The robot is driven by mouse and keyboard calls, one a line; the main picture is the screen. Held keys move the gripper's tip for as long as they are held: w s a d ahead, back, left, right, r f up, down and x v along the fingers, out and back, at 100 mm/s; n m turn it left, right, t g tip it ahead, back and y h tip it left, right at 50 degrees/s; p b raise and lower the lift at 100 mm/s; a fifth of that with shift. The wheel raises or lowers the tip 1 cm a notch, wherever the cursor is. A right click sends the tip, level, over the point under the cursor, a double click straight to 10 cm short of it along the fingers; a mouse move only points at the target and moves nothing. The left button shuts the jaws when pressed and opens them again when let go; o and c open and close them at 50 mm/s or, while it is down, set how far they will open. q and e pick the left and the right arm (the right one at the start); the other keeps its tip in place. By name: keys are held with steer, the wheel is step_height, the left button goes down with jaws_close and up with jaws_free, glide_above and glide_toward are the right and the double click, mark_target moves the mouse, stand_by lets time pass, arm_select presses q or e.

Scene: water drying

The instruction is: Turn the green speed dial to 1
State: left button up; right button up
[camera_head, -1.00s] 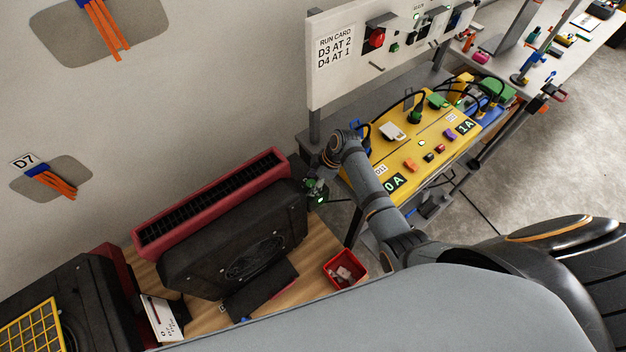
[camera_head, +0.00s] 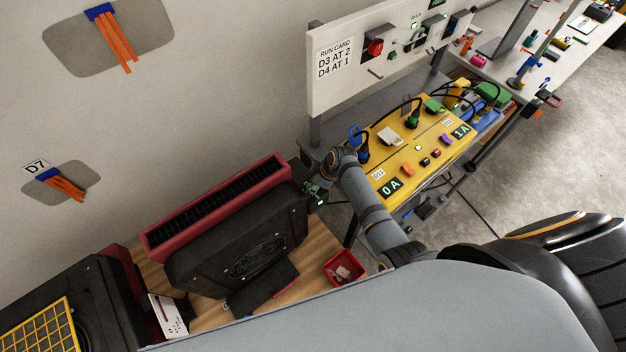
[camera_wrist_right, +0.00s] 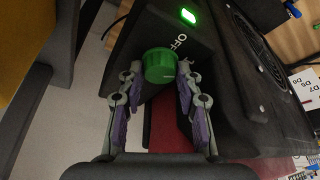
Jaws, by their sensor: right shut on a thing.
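The green speed dial (camera_wrist_right: 159,66) is a round ribbed knob on the side of a black blower (camera_wrist_right: 225,85), seen in the wrist view. An OFF label is printed beside it, and a green light glows above. My right gripper (camera_wrist_right: 160,72) has its fingertips closed on both sides of the dial. In the head view, the right gripper (camera_head: 316,190) is at the right end of the black blower (camera_head: 235,245); the dial is too small to make out there. Which number the dial points to cannot be read. My left gripper is not in view.
The blower stands on a wooden bench beside a red vented unit (camera_head: 218,205). A red bin (camera_head: 344,267) sits at the bench's right end. A yellow control panel (camera_head: 420,150) lies right of my arm, below a white board (camera_head: 345,85) reading D3 AT 2, D4 AT 1.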

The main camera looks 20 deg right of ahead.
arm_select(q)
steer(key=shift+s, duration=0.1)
arm_select(e)
steer(key=o, duration=1.2)
steer(key=shift+c, duration=0.2)
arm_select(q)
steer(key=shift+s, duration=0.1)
arm_select(e)
steer(key=v, duration=1.2)
